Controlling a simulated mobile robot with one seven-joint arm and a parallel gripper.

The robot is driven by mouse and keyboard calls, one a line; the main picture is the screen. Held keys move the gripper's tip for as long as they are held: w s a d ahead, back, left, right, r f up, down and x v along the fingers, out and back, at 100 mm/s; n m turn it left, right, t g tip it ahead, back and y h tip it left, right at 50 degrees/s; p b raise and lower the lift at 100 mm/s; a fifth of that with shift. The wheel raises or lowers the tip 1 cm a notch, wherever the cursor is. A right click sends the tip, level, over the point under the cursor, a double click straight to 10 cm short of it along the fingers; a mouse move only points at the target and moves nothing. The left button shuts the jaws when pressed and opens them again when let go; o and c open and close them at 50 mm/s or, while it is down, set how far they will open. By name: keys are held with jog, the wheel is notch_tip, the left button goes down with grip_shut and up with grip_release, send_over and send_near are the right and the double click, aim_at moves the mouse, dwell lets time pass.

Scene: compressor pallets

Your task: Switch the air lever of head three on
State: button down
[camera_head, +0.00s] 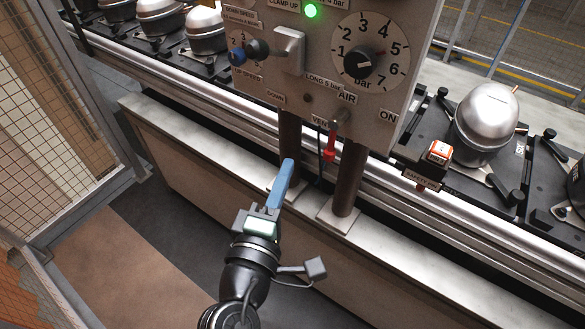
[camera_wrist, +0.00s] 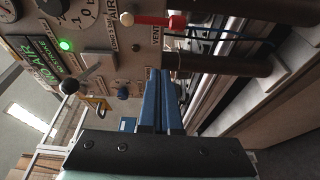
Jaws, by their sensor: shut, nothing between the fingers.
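The air lever has a red handle (camera_head: 330,143) hanging down from a metal pivot low on the grey control panel (camera_head: 408,35). It points down, on the side of the VENT label, away from the ON label at right. It also shows in the wrist view as a red handle (camera_wrist: 160,21) beside the word VENT. My gripper (camera_head: 287,165) has blue fingers, shut together and empty, below and left of the lever and apart from it. The fingertips also show in the wrist view (camera_wrist: 159,73). I cannot read a head number on the panel.
Two dark posts (camera_head: 347,180) carry the panel, with a dark hose between them. A pressure dial (camera_head: 362,64), a lit green lamp (camera_head: 312,11) and a black-knobbed lever (camera_head: 257,48) are above. A conveyor with compressors (camera_head: 486,120) runs behind. A metal ledge (camera_head: 400,243) lies below.

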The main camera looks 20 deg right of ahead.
aim_at(332, 142)
jog(key=p+x, duration=0.1)
jog(key=x, duration=0.7)
jog(key=shift+w+r, duration=0.1)
jog(key=s+d, duration=0.1)
jog(key=s+d+p, duration=0.1)
jog(key=s, duration=0.1)
jog(key=shift+s+d, duration=0.15)
jog(key=shift+s, duration=0.1)
